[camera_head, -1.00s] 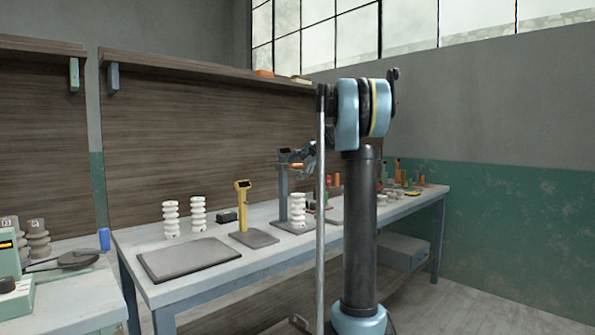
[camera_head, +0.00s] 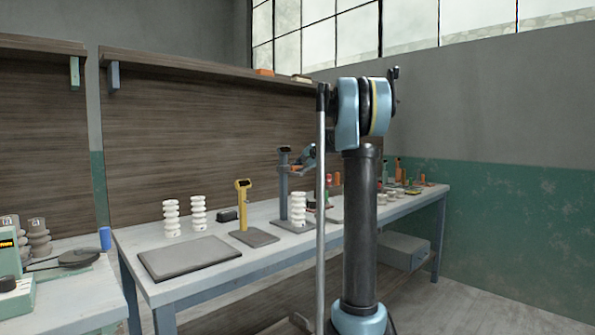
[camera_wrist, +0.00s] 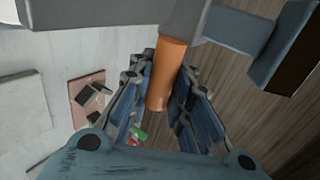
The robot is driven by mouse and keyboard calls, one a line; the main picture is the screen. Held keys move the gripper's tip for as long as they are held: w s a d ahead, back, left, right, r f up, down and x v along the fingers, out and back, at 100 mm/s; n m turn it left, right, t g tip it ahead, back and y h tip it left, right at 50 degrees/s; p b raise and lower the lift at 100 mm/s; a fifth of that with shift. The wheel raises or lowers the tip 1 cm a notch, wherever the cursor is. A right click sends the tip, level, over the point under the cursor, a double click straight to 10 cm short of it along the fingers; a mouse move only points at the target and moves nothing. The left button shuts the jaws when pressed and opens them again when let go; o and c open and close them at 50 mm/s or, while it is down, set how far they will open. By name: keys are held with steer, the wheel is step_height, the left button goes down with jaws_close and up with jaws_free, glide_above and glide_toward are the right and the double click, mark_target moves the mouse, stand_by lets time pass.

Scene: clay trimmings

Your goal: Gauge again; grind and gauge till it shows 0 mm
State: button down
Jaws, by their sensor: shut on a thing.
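The blue-grey gauge stand (camera_head: 283,185) with a dark display on top (camera_head: 284,150) stands on the bench. A white ribbed insulator (camera_head: 298,208) stands upright on its base plate. My gripper (camera_wrist: 165,95) is shut around the gauge's orange handle (camera_wrist: 168,75), which joins a blue-grey arm (camera_wrist: 238,28) in the wrist view. In the head view the handle (camera_head: 295,169) shows above the insulator, with my gripper (camera_head: 306,160) beside it, partly behind my arm. A gap shows between handle and insulator top. The display is too small to read.
A yellow gauge (camera_head: 242,205) stands left of it, with two white insulators (camera_head: 171,218) and a flat dark plate (camera_head: 190,257). Small coloured items (camera_head: 412,187) crowd the bench's right end. Another table at left holds a green machine (camera_head: 10,265).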

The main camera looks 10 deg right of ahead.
step_height(320, 180, down, 7)
steer(key=shift+r, duration=0.15)
stand_by(1.0)
steer(key=shift+f, duration=0.4)
stand_by(4.0)
steer(key=shift+r, duration=0.1)
